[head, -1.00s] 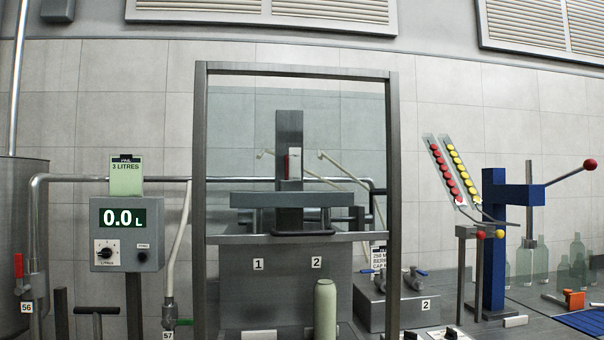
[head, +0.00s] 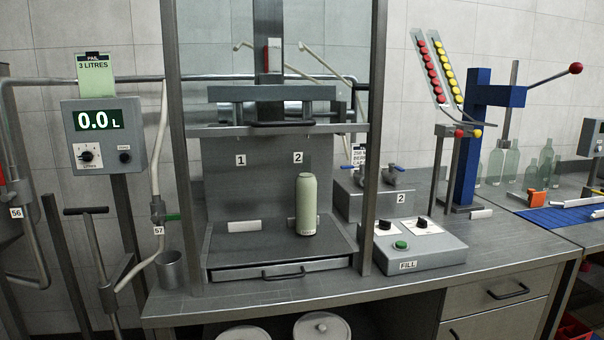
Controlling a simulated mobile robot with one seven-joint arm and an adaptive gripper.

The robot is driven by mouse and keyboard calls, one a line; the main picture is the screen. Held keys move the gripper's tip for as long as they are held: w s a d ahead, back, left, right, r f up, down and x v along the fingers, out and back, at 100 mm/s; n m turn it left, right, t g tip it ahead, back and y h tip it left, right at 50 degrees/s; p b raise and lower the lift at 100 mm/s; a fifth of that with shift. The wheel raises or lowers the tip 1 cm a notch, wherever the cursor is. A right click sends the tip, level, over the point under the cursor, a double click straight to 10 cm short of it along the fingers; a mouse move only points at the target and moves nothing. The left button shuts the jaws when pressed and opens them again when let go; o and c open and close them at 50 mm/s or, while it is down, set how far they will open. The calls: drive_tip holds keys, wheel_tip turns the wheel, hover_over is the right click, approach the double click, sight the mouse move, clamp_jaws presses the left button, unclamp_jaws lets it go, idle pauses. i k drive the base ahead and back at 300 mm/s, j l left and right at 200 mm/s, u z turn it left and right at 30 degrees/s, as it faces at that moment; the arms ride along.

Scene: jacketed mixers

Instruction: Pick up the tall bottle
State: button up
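The tall bottle (head: 306,206) is pale green with a narrower neck. It stands upright on the flat grey platform (head: 240,243) of the filling station, under the label "2" and inside the metal frame. Its base is fully visible and nothing touches its sides. My gripper is not in view.
The frame's posts (head: 374,140) stand either side of the platform. A control box (head: 425,250) marked FILL sits to the right. A blue press (head: 470,140) and several clear bottles (head: 510,160) stand farther right. A litre display (head: 97,120) is at left.

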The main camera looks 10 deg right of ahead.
sight(306, 182)
drive_tip(key=i+l+z, duration=0.5)
drive_tip(key=z, duration=0.2)
drive_tip(key=i+l+z, duration=0.15)
drive_tip(key=i+z, duration=0.2)
